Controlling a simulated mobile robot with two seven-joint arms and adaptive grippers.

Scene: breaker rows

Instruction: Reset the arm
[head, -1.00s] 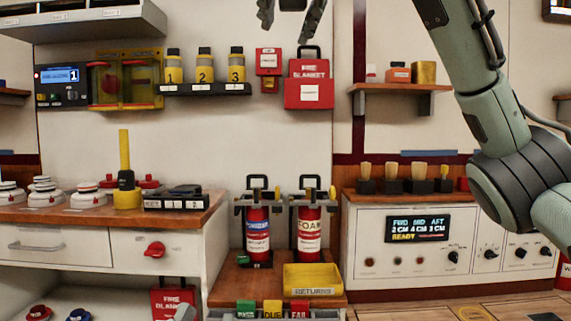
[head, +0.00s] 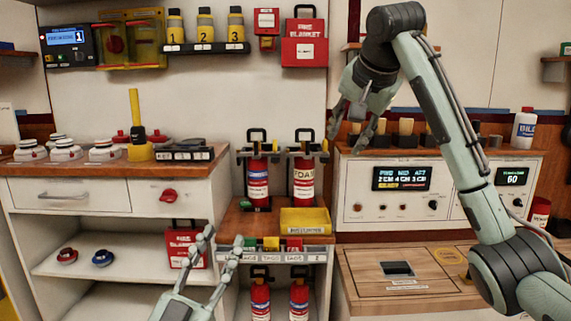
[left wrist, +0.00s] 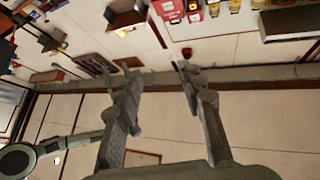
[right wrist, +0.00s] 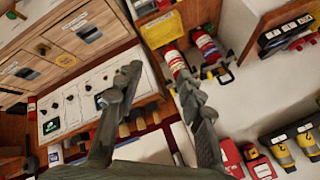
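My left gripper (head: 222,238) is at the bottom of the head view, fingers pointing up, in front of the low shelves. Its two fingers are spread and nothing is between them; the left wrist view (left wrist: 155,68) also shows them apart and empty. My right arm (head: 450,130) rises from the lower right of the head view and bends at the top. My right gripper (head: 358,118) hangs from it, tilted down, in front of the right shelf and brush row. Its fingers are apart and empty in the right wrist view (right wrist: 159,72).
The white control cabinet (head: 358,213) with a display is below my right gripper. Fire extinguishers (head: 258,185) stand in the middle beside a yellow returns bin (head: 305,221). A wooden worktop (head: 400,262) spans the lower right.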

